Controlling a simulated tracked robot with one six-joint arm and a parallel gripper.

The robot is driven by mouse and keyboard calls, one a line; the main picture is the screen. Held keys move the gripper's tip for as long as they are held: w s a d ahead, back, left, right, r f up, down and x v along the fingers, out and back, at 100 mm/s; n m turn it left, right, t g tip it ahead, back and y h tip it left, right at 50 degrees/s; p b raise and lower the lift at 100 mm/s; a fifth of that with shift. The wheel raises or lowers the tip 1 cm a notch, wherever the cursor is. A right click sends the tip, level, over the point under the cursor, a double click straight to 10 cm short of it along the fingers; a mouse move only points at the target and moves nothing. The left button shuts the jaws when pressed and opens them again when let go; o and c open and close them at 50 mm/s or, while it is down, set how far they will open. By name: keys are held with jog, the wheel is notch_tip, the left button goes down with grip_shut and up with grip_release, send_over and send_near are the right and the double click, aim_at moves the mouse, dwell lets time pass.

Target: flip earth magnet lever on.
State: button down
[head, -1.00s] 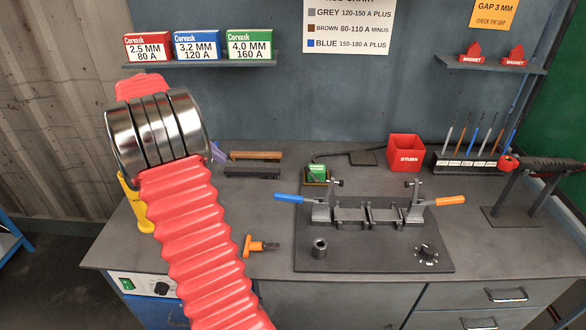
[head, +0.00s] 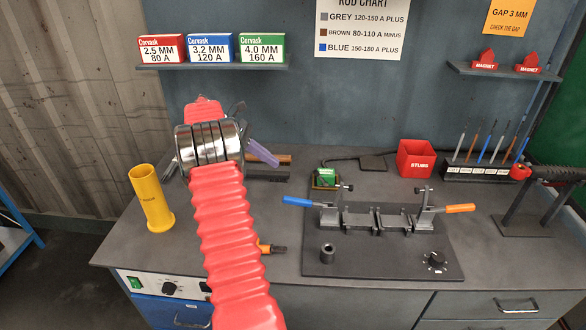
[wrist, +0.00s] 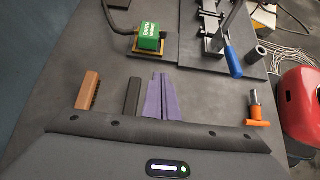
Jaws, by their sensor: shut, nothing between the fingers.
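The earth magnet (head: 325,177) is a green block on a small brass-edged base at the back left of the dark fixture plate. It also shows in the wrist view (wrist: 148,38), upper middle, with a black cable and a thin yellowish strip at its left edge. I cannot tell its lever or its position clearly. My gripper (head: 277,162) has purple fingers, shut and empty, over the bench left of the magnet. In the wrist view my gripper (wrist: 161,76) points toward the magnet, apart from it.
A wooden-handled brush (wrist: 88,90) and a dark bar (wrist: 132,97) lie beside my fingers. The clamp fixture with its blue handle (head: 296,202) stands right of the magnet. An orange-handled tool (wrist: 256,110) lies nearer. A yellow tube (head: 151,200) stands left.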

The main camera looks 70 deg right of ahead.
aim_at(320, 178)
jog(key=x, duration=1)
jog(key=shift+s, duration=0.1)
jog(key=shift+s+d+r, duration=0.2)
jog(key=shift+s+r, duration=0.6)
jog(key=shift+s, duration=0.05)
jog(key=shift+s+d+r, duration=0.15)
jog(key=shift+s+r, duration=0.2)
jog(key=shift+s, duration=0.2)
jog(key=shift+a, duration=0.25)
jog(key=shift+d+r, duration=0.15)
jog(key=shift+d, duration=0.1)
